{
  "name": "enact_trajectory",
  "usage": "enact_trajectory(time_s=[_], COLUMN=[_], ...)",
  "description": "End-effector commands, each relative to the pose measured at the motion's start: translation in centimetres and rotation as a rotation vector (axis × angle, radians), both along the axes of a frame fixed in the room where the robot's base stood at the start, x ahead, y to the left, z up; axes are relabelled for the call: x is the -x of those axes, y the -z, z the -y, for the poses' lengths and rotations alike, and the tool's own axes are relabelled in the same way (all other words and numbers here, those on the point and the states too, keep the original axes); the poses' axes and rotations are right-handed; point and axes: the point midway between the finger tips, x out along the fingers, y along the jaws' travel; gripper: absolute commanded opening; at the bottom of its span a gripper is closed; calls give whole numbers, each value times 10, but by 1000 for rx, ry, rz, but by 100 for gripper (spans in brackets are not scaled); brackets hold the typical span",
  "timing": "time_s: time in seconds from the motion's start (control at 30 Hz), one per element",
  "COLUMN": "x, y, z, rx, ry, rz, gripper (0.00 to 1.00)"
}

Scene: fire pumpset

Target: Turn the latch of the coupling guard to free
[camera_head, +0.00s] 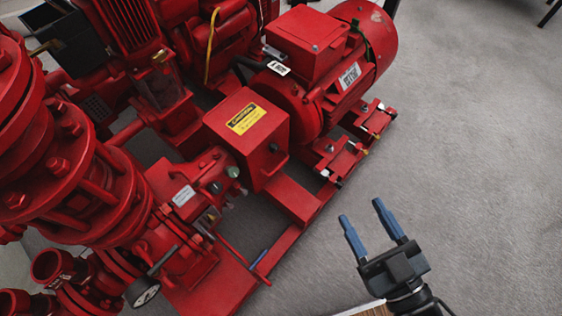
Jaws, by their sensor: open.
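The coupling guard (247,131) is a red box with a yellow caution label on top, between the pump and the red motor (352,85). A small dark knob, seemingly the latch (273,147), sits on its right-facing side; its turned position is too small to tell. My gripper (362,219), with two blue fingers, is open and empty at the lower right. It is over the grey floor, apart from the guard and to its lower right. Nothing hides the guard's front.
The red base rail (294,199) runs diagonally below the guard and motor. A pressure gauge (143,292) and pipe flanges (62,166) stand at the left. A wooden edge (368,309) shows at the bottom.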

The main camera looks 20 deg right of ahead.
Motion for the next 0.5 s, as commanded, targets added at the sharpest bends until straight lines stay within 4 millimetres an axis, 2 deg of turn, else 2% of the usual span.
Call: enact_trajectory(time_s=[0.03,0.1,0.4,0.5], x=[-20,-45,-155,-188], y=[34,61,173,201], z=[-3,-8,-25,-26], rx=[16,39,147,179], ry=[-24,-67,-276,-342], rz=[27,54,101,91], gripper=[57,57,57,57])
